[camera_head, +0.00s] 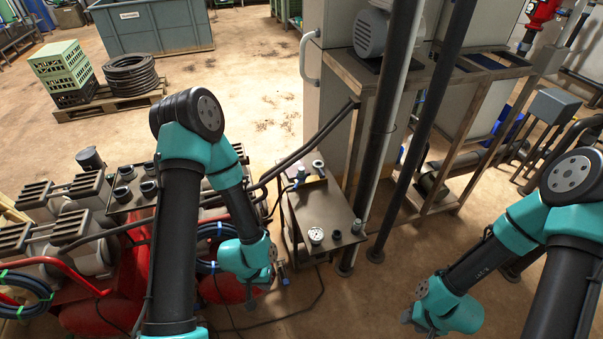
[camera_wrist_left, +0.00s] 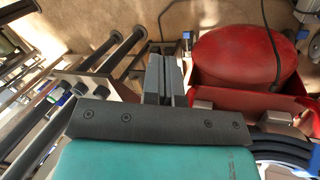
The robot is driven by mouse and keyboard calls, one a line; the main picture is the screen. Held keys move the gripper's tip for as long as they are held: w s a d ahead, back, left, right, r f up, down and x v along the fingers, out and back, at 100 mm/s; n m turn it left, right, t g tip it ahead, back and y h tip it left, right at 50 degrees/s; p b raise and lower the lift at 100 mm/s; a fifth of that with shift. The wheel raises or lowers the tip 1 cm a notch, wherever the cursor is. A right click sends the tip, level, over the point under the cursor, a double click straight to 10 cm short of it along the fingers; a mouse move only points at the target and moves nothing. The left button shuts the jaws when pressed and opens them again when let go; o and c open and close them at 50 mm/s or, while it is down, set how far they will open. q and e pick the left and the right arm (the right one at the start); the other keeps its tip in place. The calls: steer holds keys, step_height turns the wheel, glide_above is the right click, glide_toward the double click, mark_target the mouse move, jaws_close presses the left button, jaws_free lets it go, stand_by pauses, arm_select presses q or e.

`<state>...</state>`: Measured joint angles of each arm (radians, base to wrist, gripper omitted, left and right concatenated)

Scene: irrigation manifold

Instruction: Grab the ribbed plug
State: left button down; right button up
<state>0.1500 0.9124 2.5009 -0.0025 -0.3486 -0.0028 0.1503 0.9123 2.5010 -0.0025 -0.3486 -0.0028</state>
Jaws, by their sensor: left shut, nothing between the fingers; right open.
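A small dark cart top (camera_head: 325,205) carries several small parts. Two dark cylindrical pieces, one (camera_head: 357,226) at its right corner and one (camera_head: 336,235) near its front edge, could be the ribbed plug. They are too small for me to make out ribs. My left gripper (camera_head: 282,274) is shut and empty, low beside the cart's left side. Its closed fingers also show in the left wrist view (camera_wrist_left: 164,78). My right gripper (camera_head: 406,319) is open, at the lower right, apart from the cart and over the floor.
A round white-faced gauge (camera_head: 316,236) and pale fittings (camera_head: 318,166) share the cart top. Two dark upright posts (camera_head: 420,130) stand right of it. Red tanks (camera_wrist_left: 245,57) and a bench with dark sockets (camera_head: 122,193) are at left. Floor between cart and right arm is clear.

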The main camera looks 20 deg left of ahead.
arm_select(q)
steer(key=c, duration=0.7)
jaws_free()
steer(key=shift+c, duration=0.2)
